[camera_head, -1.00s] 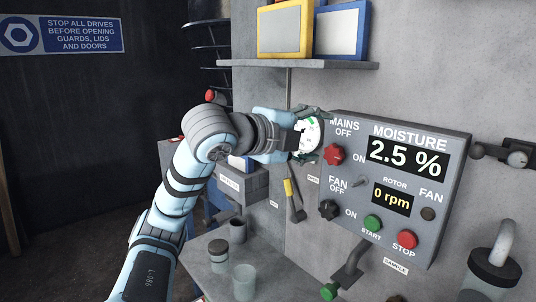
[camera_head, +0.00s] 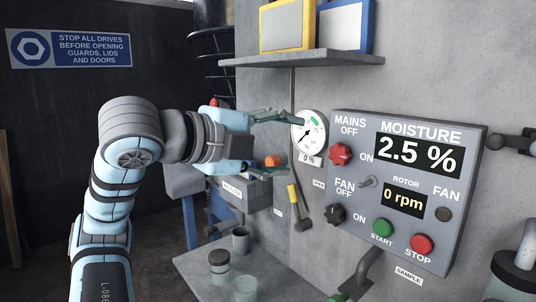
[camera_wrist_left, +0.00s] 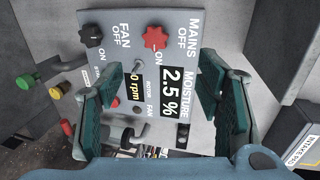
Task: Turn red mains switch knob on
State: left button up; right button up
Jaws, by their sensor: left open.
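The red mains knob (camera_head: 341,154) sits at the upper left of the grey control panel (camera_head: 457,223), between the OFF and ON labels. It also shows in the left wrist view (camera_wrist_left: 156,38), upper middle. The panel display reads 2.5 % and the rotor display 0 rpm. My left gripper (camera_head: 284,142) is open, empty and left of the panel, apart from the knob. In the left wrist view its teal fingers (camera_wrist_left: 162,98) are spread wide with the panel visible between them. My right gripper is not in view.
A round gauge (camera_head: 310,132) is on the wall between gripper and panel. A shelf (camera_head: 300,62) juts out above. The green (camera_head: 382,229) and red (camera_head: 422,243) buttons sit lower on the panel.

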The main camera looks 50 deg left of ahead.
pick_arm(q)
jog(key=v, duration=0.2)
jog(key=shift+s+f, duration=0.15)
jog(key=shift+s, duration=0.3)
jog(key=shift+w, duration=0.1)
jog(key=shift+f, duration=0.1)
dwell(0.3)
